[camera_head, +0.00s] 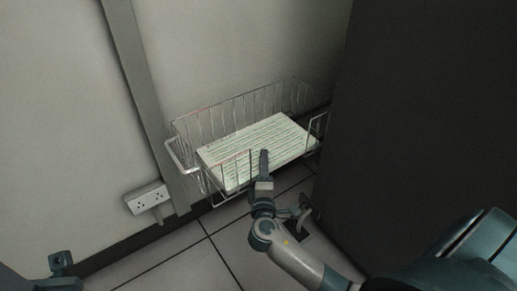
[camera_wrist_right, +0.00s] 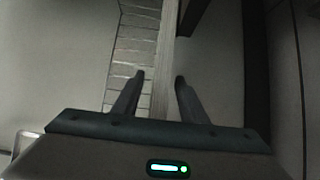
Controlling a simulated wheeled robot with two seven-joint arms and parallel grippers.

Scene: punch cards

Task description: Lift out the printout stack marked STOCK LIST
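A thick stack of lined pale-green printout paper (camera_head: 255,145) lies flat in a wire basket (camera_head: 183,125); I cannot read any title on it. My right gripper (camera_head: 263,163) is at the stack's near edge, at the basket's front side. In the right wrist view, the two fingers (camera_wrist_right: 159,88) stand apart, with the stack's pale side (camera_wrist_right: 165,45) running between them and its lined top (camera_wrist_right: 137,45) to the left. I cannot tell whether the fingers touch the paper. Part of my left gripper (camera_head: 60,264) shows at the lower left; its fingers are unclear.
A large dark panel (camera_head: 425,120) stands close on the right of the basket. A pale wall is behind and left, with a grey post (camera_head: 140,80) and a socket box (camera_head: 147,197). The tiled floor (camera_head: 190,262) in front is clear.

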